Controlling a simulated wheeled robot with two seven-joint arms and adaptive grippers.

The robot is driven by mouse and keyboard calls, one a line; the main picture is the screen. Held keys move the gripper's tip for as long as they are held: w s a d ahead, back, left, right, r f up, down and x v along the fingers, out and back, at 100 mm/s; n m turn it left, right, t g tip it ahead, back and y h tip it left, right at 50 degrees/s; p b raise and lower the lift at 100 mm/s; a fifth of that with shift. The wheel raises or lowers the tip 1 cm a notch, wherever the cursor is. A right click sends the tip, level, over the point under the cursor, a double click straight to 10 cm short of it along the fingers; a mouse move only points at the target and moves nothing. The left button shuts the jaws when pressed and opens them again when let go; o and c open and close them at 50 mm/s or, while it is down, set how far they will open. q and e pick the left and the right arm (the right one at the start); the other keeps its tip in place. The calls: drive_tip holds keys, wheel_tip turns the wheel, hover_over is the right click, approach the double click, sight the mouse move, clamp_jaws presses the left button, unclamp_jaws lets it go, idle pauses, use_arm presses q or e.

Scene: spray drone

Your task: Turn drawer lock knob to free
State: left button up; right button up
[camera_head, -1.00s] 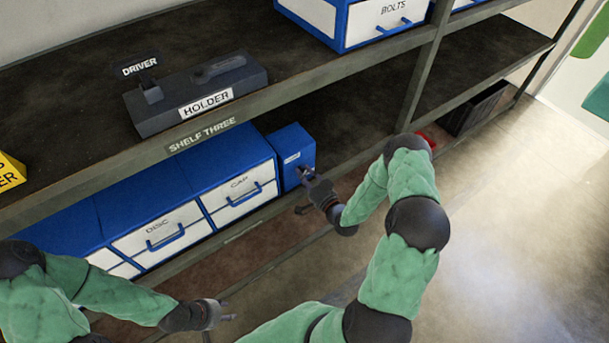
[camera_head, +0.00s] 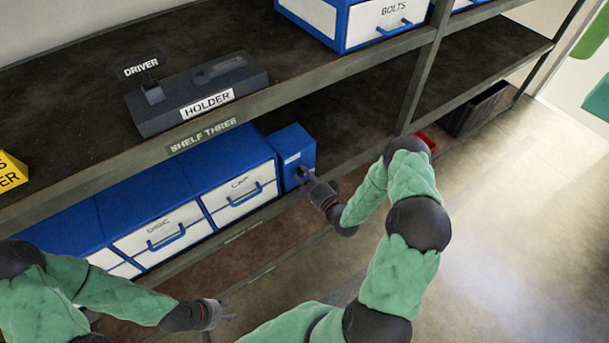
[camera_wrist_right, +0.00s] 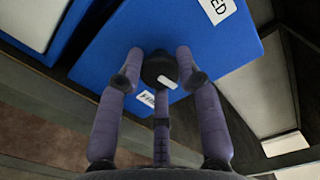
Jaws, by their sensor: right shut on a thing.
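The drawer lock is a blue box (camera_head: 291,146) at the right end of the drawer row on the lower shelf. Its black round knob (camera_wrist_right: 159,69) with a white mark shows in the right wrist view, on the blue face. A white label ending in "ED" lies above the knob and a partly hidden label (camera_wrist_right: 147,98) lies below it. My right gripper (camera_head: 303,174) is at the box front. Its fingers (camera_wrist_right: 158,72) are shut on the knob from both sides. The white mark points to the lower right in that view. My left gripper (camera_head: 222,311) hangs low, away from the drawers; its fingers are small.
The DISC drawer (camera_head: 160,232) and CAP drawer (camera_head: 240,197) stand left of the lock box. The shelf edge (camera_head: 200,145) marked SHELF THREE runs above them. A black HOLDER block (camera_head: 190,95) sits on that shelf.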

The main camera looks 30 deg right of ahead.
drive_tip(key=shift+w+d+r+m, duration=0.25)
drive_tip(key=shift+d+m, duration=0.25)
drive_tip(key=shift+m, duration=0.3)
drive_tip(key=o, duration=1.1)
drive_tip(key=shift+s+f, duration=0.1)
drive_tip(key=shift+o, duration=0.2)
drive_tip(key=shift+f, duration=0.1)
drive_tip(key=shift+s+a, duration=0.1)
drive_tip(key=shift+a, duration=0.1)
drive_tip(key=shift+f, duration=0.1)
drive_tip(key=s+d, duration=0.1)
drive_tip(key=s, duration=1.1)
